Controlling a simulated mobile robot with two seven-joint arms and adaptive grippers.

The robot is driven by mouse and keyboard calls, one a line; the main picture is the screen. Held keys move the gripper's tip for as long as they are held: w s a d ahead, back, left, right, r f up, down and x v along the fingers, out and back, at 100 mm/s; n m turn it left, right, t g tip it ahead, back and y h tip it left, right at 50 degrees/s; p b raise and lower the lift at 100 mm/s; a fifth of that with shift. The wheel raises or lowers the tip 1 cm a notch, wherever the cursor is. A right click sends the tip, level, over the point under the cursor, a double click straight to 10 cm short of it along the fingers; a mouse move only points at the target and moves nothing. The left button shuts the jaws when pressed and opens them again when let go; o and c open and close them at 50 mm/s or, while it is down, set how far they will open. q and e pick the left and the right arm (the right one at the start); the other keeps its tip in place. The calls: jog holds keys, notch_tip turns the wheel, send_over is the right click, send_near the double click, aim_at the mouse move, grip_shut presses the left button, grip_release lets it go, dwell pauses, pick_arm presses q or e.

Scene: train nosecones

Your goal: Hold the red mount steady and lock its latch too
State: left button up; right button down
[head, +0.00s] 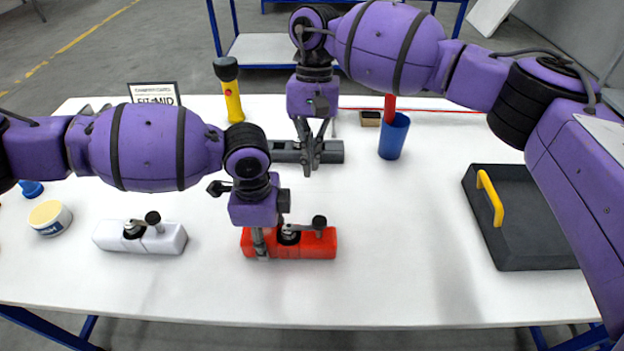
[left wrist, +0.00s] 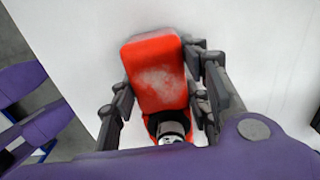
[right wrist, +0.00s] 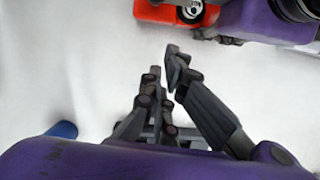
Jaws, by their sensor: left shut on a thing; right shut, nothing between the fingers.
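The red mount (head: 318,245) lies on the white table, with a dark latch with a black knob (head: 319,222) on top. My left gripper (head: 262,248) is shut on the mount's left part; in the left wrist view its fingers flank the red block (left wrist: 157,78). The latch's lock state is unclear. My right gripper (head: 307,168) is shut and empty, above the table behind the red mount and in front of a grey mount (head: 332,152). In the right wrist view the red mount (right wrist: 165,13) is at the top edge, apart from the right fingers (right wrist: 165,65).
A white mount (head: 165,240) with its own knob lies left. A black case (head: 535,225) with a yellow handle is right. A blue cup (head: 394,138), yellow flashlight (head: 232,100), sign (head: 153,93) and round tub (head: 48,218) stand around. The table right of the red mount is clear.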

jog(key=shift+v, duration=1.15)
pick_arm(q)
jog(key=o, duration=1.4)
jog(key=shift+c, duration=0.2)
